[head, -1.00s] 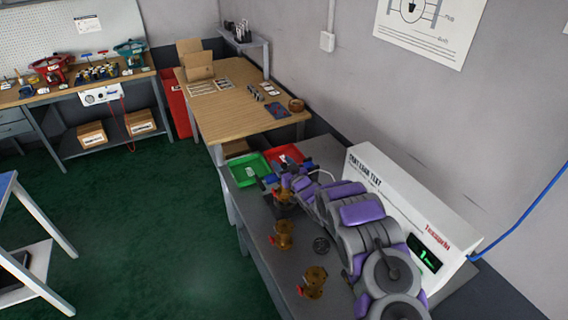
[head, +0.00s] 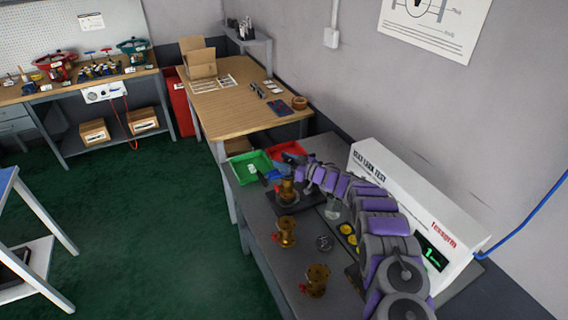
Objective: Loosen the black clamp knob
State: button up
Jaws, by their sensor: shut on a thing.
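A brass valve (head: 287,191) stands upright in a fixture on a dark base plate (head: 308,202) on the grey bench. Blue and dark clamp parts (head: 272,175) show at its left. My gripper (head: 290,163) is at the far, upper side of this fixture, close against the clamp parts. Its jaws are shut on what seems to be the black clamp knob, which is too small and too covered to make out. My arm reaches there from the lower right.
Two more brass valves (head: 286,232) (head: 316,279) and a dark handwheel (head: 324,243) lie nearer on the bench. Yellow discs (head: 347,230) are beside my arm. Green (head: 250,166) and red (head: 288,149) trays are behind the fixture. A white leak-test box (head: 420,215) borders the right.

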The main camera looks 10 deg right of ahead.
jog(key=shift+d+r, duration=0.1)
jog(key=shift+r, duration=0.05)
dwell(0.3)
jog(key=o, duration=1)
jog(key=shift+p+v, duration=0.45)
jog(key=shift+v, duration=3.35)
jog(key=shift+w, duration=0.2)
